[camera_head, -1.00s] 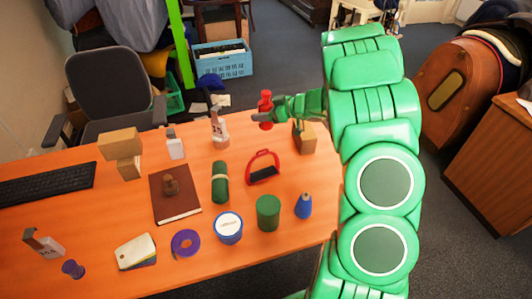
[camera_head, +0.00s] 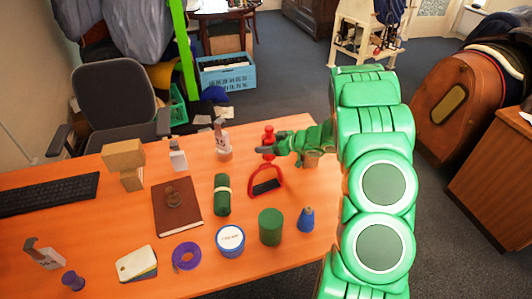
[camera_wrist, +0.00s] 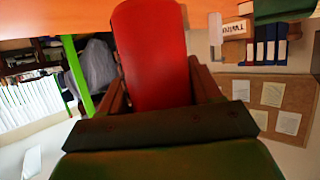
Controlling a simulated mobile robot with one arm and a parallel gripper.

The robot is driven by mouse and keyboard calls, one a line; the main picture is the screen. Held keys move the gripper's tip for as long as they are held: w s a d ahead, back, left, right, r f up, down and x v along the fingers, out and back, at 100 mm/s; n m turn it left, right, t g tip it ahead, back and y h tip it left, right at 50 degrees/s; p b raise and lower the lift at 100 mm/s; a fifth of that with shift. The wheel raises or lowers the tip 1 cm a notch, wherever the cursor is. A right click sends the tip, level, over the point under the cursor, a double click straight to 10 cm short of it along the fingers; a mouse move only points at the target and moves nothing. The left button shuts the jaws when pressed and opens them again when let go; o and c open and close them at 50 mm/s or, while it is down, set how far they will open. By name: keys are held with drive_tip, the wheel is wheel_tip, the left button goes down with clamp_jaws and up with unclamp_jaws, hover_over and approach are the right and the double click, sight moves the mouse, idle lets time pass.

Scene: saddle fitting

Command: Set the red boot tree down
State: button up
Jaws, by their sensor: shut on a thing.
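The red boot tree (camera_head: 268,132) is upright in my gripper (camera_head: 268,149), near the far edge of the orange table. My gripper is shut around its middle. In the wrist view the red boot tree (camera_wrist: 152,55) fills the space between the fingers (camera_wrist: 160,90). In the head view its lower end is just behind the red stirrup (camera_head: 265,180). I cannot tell whether it touches the table (camera_head: 100,220).
A white-and-grey tool (camera_head: 222,140) stands to the left. Nearer are a green roll (camera_head: 222,195), a green cylinder (camera_head: 270,228) and a blue cone (camera_head: 306,220).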

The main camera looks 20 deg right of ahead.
drive_tip(key=shift+f, duration=2)
drive_tip(key=shift+f, duration=0.15)
drive_tip(key=o, duration=1.2)
drive_tip(key=shift+s+d+r, duration=0.15)
drive_tip(key=shift+r, duration=0.05)
drive_tip(key=v, duration=1.1)
drive_tip(key=shift+s+d+r, duration=0.15)
drive_tip(key=shift+s, duration=0.05)
